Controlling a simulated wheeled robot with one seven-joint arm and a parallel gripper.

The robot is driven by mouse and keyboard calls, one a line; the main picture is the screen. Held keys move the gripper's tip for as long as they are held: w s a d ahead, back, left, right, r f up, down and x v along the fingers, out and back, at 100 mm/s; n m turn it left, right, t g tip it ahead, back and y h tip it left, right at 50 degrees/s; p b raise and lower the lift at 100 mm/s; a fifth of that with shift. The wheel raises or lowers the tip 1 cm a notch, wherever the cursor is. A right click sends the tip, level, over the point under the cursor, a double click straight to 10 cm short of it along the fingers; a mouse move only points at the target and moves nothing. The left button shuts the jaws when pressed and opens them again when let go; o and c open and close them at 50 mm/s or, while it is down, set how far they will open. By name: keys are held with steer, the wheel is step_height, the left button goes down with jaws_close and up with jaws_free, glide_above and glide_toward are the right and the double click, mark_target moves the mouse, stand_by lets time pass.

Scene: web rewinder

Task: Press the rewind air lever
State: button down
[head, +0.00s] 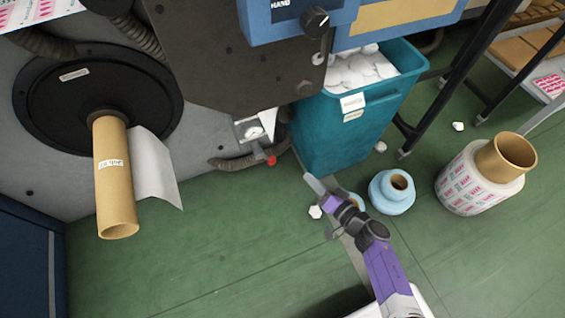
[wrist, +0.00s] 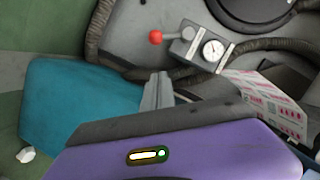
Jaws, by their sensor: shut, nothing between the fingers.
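The rewind air lever has a red ball knob (head: 271,160) and sits low on the grey machine wall, below a dark plate. In the wrist view the red knob (wrist: 156,37) is on a short stem, beside a grey block with a round white gauge (wrist: 213,48). My gripper (head: 314,184) is shut and empty, its fingers pointing toward the machine. In the head view it is to the right of and below the knob, apart from it. In the wrist view the closed fingertips (wrist: 158,78) lie below the knob in the picture, with a gap between.
A teal bin (head: 345,125) of white scraps stands just behind my gripper. A cardboard core (head: 113,185) juts from the black disc at left. Blue rolls (head: 391,192) and a printed roll (head: 470,185) stand at right. Dark hoses run near the lever. Green floor is clear at lower left.

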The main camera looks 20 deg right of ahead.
steer(key=b, duration=0.6)
glide_toward(268, 158)
steer(key=w+d+f, duration=0.1)
steer(key=w+d, duration=0.3)
steer(key=w, duration=0.1)
steer(key=shift+w+a+f+b, duration=0.3)
steer(key=shift+a+f+b, duration=0.15)
steer(key=shift+a+b, duration=0.25)
steer(key=shift+w+a+f+b, duration=0.25)
steer(key=shift+a+f+b, duration=0.2)
steer(key=shift+a+b, duration=0.2)
steer(key=shift+f, duration=0.1)
